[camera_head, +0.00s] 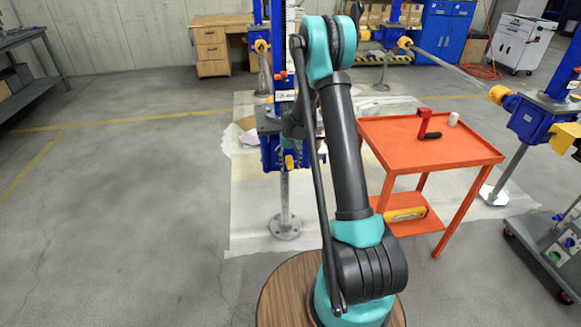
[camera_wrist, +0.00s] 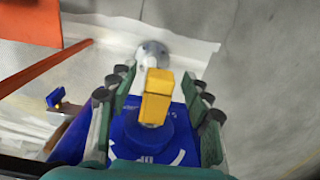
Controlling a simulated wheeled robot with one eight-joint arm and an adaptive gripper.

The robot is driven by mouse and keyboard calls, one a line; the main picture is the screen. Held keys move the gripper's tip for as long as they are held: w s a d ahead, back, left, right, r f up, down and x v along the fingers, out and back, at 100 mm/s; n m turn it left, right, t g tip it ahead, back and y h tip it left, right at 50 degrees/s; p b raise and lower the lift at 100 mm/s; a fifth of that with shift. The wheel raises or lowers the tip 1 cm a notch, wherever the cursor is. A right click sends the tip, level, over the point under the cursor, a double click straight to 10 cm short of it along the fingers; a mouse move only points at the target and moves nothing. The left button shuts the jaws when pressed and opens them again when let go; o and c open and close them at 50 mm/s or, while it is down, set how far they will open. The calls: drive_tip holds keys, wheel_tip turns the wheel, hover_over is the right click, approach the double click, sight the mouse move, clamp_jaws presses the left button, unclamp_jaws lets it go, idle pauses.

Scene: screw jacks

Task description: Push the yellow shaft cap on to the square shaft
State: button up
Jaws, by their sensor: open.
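In the wrist view a yellow shaft cap (camera_wrist: 156,98) stands out from the blue screw jack housing (camera_wrist: 133,142). My gripper (camera_wrist: 157,80) is open, with one finger on each side of the cap. Gaps show between the fingers and the cap, so it appears not to be gripped. The square shaft is not visible, so I cannot tell how far on the cap sits. In the head view the blue jack (camera_head: 269,152) stands behind my arm, with a small yellow part (camera_head: 290,161) low on it. My gripper is mostly hidden there behind the arm.
Another blue jack (camera_head: 531,118) stands at right. The floor at left is clear.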

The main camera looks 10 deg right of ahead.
sight(291, 163)
wheel_tip(291, 163, up, 11)
idle(0.4)
drive_tip(key=s+d+r+t, duration=0.1)
drive_tip(key=s+d+t, duration=0.1)
drive_tip(key=s, duration=1.5)
drive_tip(key=s+d+r+t, duration=0.1)
drive_tip(key=s+d+t, duration=0.1)
drive_tip(key=s, duration=1.6)
drive_tip(key=shift+s+r, duration=0.2)
drive_tip(key=shift+s, duration=0.05)
